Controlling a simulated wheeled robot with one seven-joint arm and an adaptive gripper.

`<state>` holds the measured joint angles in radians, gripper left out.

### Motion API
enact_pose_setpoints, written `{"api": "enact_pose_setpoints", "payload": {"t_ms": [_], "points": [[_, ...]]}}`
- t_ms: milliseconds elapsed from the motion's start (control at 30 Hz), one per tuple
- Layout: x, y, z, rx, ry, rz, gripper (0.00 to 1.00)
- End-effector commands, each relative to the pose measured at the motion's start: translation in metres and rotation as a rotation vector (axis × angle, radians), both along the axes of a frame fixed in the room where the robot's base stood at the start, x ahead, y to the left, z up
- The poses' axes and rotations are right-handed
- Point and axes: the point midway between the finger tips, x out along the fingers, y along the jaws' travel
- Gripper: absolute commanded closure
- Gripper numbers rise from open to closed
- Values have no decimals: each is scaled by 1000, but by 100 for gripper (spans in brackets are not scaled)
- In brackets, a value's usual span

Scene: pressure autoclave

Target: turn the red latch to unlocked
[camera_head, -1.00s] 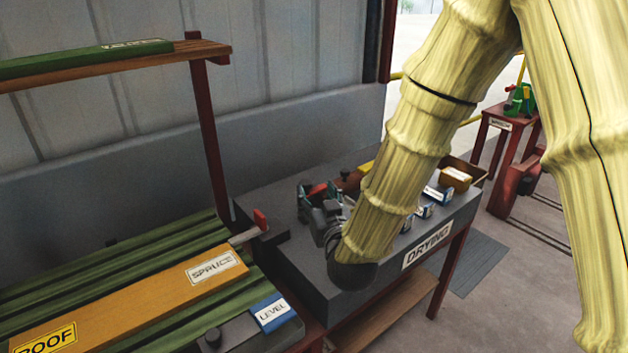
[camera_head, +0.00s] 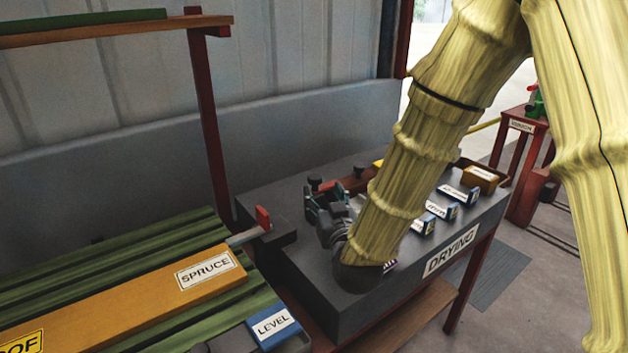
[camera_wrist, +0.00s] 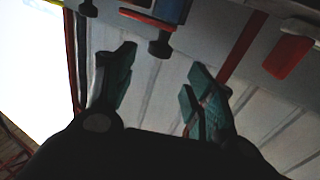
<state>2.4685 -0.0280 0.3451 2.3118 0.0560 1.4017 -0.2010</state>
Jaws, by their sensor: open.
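A red-tipped lever (camera_head: 263,217) on a pale metal rod stands at the left end of the grey table, beside the board marked SPRUCE. A red piece also shows at the upper right of the wrist view (camera_wrist: 287,57). A dark red bar with black knobs (camera_head: 345,186) lies just behind my gripper on the same table. I cannot tell for sure which of these is the latch. My gripper (camera_head: 328,200) is low over the table, right of the lever and apart from it. In the wrist view its green-padded fingers (camera_wrist: 162,58) are spread with nothing between them. My arm hides part of the table.
The grey table marked DRYING (camera_head: 450,253) carries several small blue labelled blocks and a brown box (camera_head: 480,178) at its right. A red post (camera_head: 208,130) and shelf stand at the left. A blue LEVEL block (camera_head: 274,328) lies in front. Grey wall behind.

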Motion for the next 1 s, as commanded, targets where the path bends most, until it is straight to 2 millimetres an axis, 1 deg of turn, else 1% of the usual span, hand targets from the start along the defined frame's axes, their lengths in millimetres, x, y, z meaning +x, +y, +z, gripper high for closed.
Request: {"api": "enact_pose_setpoints", "payload": {"t_ms": [300,500,700,1000], "points": [[49,10,1,1,-2,-3,46],[76,18,1,0,-1,0,46],[91,23,1,0,0,2,46],[95,24,1,0,-1,2,46]]}}
